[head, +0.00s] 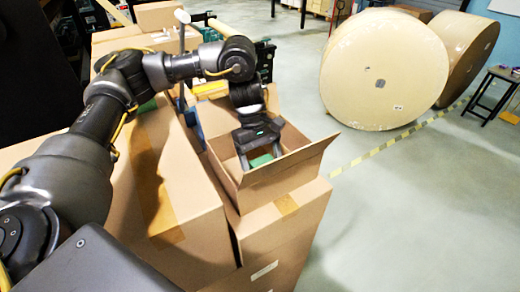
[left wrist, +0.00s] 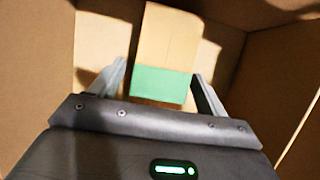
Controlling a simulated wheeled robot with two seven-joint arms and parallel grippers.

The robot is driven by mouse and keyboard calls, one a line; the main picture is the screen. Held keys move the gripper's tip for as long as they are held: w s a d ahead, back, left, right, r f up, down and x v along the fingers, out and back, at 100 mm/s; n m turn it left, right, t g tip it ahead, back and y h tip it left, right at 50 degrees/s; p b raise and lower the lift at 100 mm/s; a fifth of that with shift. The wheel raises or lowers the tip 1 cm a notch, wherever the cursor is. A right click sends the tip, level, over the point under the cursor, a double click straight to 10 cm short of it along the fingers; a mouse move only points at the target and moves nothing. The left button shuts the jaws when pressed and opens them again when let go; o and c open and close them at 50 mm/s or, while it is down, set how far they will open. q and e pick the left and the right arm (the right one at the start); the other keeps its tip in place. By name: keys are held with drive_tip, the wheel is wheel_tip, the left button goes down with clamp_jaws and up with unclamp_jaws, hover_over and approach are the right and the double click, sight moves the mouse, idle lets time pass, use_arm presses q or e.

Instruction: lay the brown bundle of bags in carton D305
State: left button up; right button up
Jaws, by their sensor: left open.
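The brown bundle of bags (left wrist: 168,45) has a green band around it. It lies inside an open carton (head: 288,178), whose brown walls (left wrist: 100,42) surround it in the left wrist view. In the head view only the green part of the bundle (head: 262,160) shows. My left gripper (head: 261,153) reaches down into this carton from above. Its two fingers (left wrist: 159,76) are spread apart on either side of the bundle, with gaps visible. No D305 marking can be read on the carton. My right gripper is in neither view.
The open carton stands on a closed, taped carton (head: 285,225). A larger taped carton (head: 165,195) stands close at its left. Two big paper rolls (head: 385,75) (head: 468,48) stand on the floor at the back right.

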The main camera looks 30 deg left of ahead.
use_arm(q)
drive_tip(key=shift+w+a+r+b, duration=0.15)
drive_tip(key=shift+w+r+b, duration=0.05)
drive_tip(key=shift+r+b, duration=0.15)
drive_tip(key=b+v, duration=0.1)
drive_tip(key=v, duration=0.9)
drive_tip(key=shift+b, duration=0.4)
drive_tip(key=shift+w+a+r, duration=0.1)
drive_tip(key=shift+a+r, duration=0.15)
drive_tip(key=shift+r, duration=0.35)
